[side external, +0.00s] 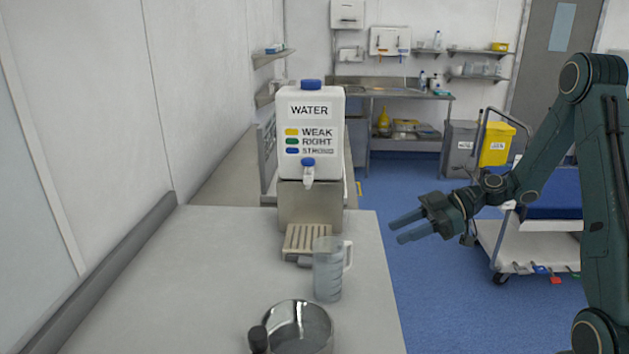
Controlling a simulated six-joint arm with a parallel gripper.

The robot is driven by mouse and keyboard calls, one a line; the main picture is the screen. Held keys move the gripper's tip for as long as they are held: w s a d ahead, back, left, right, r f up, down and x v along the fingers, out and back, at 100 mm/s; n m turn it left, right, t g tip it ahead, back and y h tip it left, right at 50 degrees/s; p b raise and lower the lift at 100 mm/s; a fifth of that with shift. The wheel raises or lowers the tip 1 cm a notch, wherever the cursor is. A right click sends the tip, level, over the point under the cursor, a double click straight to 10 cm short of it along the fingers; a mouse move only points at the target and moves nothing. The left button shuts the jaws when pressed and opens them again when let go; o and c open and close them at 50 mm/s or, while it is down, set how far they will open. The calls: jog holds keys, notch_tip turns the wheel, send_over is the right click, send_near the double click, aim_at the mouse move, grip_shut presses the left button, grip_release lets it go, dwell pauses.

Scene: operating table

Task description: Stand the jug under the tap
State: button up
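The clear jug (327,272) stands upright on the grey table, in front of and slightly right of the drip tray, with its handle to the right. The tap (309,170) has a blue top and a white spout, low on the front of the white water container (311,108). The slatted drip tray (304,238) lies below the tap with nothing on it. My gripper (403,230) is to the right of the table edge, apart from the jug, pointing left. Its two fingers are spread and nothing is between them.
A steel pot (300,328) with a dark handle end stands at the table's near edge, close to the jug. The table (180,290) is clear on the left. A white trolley (510,250) stands behind my arm. Yellow and grey bins (497,145) are farther back.

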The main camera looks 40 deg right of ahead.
jog(key=shift+x, duration=2.75)
jog(key=shift+f, duration=0.1)
jog(key=shift+x, duration=2.55)
jog(key=shift+d+f, duration=0.1)
grip_shut()
